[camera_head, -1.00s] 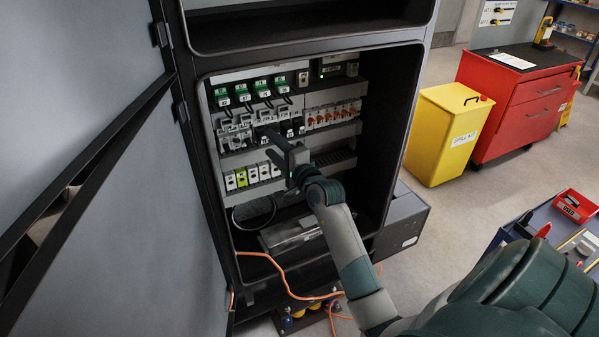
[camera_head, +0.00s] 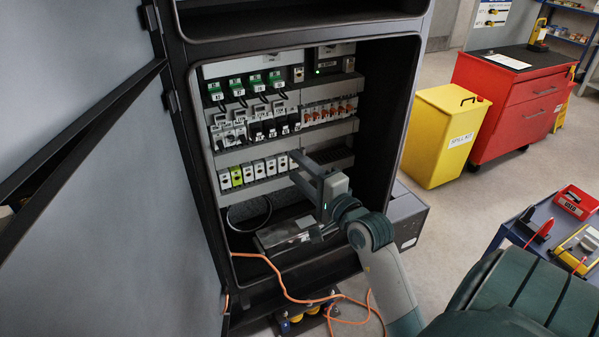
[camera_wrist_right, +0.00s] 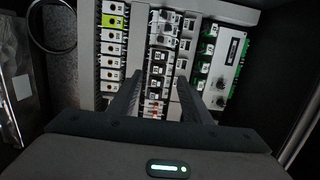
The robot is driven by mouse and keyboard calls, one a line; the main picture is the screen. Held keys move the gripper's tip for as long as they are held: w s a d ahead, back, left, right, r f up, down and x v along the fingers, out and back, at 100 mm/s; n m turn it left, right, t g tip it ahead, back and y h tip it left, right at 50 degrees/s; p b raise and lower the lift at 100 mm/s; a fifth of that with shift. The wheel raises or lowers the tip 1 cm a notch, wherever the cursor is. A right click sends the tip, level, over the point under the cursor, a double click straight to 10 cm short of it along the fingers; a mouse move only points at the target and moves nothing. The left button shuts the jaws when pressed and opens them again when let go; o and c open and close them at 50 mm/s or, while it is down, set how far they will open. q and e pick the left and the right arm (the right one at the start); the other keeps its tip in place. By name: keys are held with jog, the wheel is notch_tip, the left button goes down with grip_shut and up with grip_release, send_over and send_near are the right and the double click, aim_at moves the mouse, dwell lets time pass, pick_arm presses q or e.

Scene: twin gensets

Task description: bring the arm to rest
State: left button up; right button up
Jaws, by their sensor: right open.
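My right gripper (camera_head: 304,172) is open and empty in the lower right part of the open cabinet (camera_head: 392,130). Its fingers point left and toward the rows of modules, in front of the lower terminal row (camera_head: 250,172). In the right wrist view the two fingers (camera_wrist_right: 158,95) stand apart with nothing between them, and the module rows lie beyond. My right arm (camera_head: 388,280) comes in from the lower right. My left gripper is not in view.
The cabinet door (camera_head: 110,220) stands open at the left. An orange cable (camera_head: 285,290) hangs out over the cabinet's lower edge.

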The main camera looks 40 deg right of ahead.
dwell(0.6)
